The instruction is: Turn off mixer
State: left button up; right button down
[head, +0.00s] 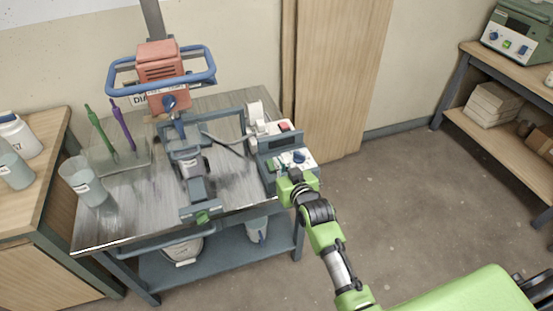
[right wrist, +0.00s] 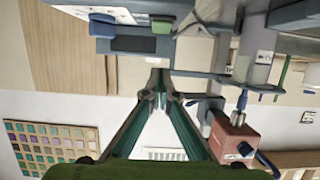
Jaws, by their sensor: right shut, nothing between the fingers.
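The mixer (head: 162,62) has a red motor head with a blue ring handle and hangs over the metal table on a stand. It also shows in the right wrist view (right wrist: 232,138). A grey control box (head: 270,165) with a blue knob (head: 299,157) sits at the table's right edge. In the right wrist view the box (right wrist: 133,44) shows a blue control and a green control (right wrist: 161,25). My right gripper (head: 294,176) is at the box's near side, its tips partly hidden. In the wrist view its fingers (right wrist: 158,88) meet, empty. Whether it touches the box is unclear.
A white unit with a red switch (head: 285,126) stands just behind the box. A tray with green and purple tools (head: 120,158) and a clear beaker (head: 82,180) are on the table's left. Open floor (head: 400,190) lies to the right.

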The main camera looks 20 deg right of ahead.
pick_arm(q)
jog(key=shift+w+f, duration=0.45)
pick_arm(e)
jog(key=s, duration=0.6)
jog(key=shift+s+d+r, duration=0.15)
jog(key=shift+s, duration=0.25)
pick_arm(q)
jog(key=shift+s, duration=0.1)
